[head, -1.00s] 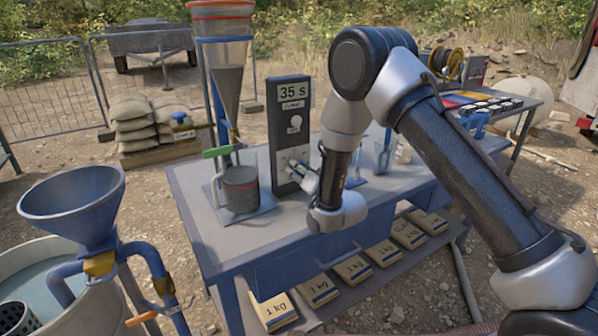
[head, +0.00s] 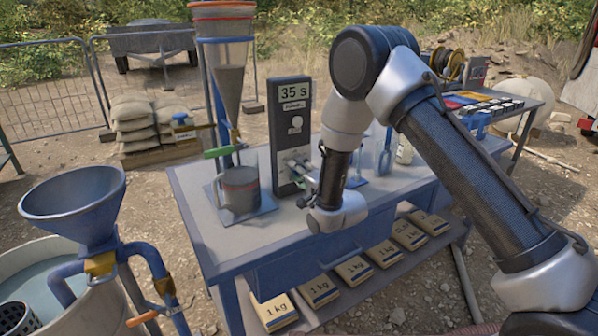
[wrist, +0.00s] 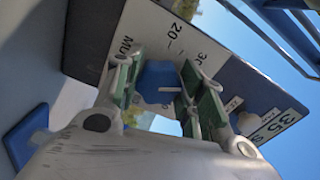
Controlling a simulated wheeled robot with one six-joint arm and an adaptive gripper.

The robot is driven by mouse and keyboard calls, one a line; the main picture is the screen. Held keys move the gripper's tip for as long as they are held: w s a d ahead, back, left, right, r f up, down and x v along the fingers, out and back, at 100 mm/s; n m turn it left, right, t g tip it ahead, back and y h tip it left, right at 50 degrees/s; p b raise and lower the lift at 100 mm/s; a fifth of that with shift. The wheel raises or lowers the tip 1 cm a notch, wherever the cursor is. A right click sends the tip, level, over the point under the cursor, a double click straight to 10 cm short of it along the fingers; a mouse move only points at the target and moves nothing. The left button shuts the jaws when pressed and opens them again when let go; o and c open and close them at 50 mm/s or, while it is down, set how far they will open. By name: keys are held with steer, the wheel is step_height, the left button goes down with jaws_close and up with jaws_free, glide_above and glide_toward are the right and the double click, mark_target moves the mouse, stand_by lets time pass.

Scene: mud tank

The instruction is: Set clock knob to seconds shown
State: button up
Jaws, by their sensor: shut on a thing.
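The clock (head: 290,125) is a dark upright panel on the blue table, with a display (head: 292,93) reading 35 S. In the wrist view its display (wrist: 275,125) shows tilted, and a white dial plate (wrist: 150,25) carries the marks 20 and 30. The blue knob (wrist: 158,75) has a white pointer line and sits between the green-padded fingers of my gripper (wrist: 163,88), which is shut on it. In the head view my gripper (head: 300,168) reaches the lower front of the clock and hides the knob.
A funnel (head: 229,85) on a stand with a grey cup (head: 240,188) is close left of the clock. Glassware stands behind my arm on the table (head: 270,232). A blue funnel (head: 75,200) is at the left. Bags marked 1 kg (head: 318,288) lie on the lower shelf.

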steer(key=shift+m, duration=0.3)
steer(key=shift+d, duration=0.1)
steer(key=o, duration=1)
steer(key=v, duration=1.2)
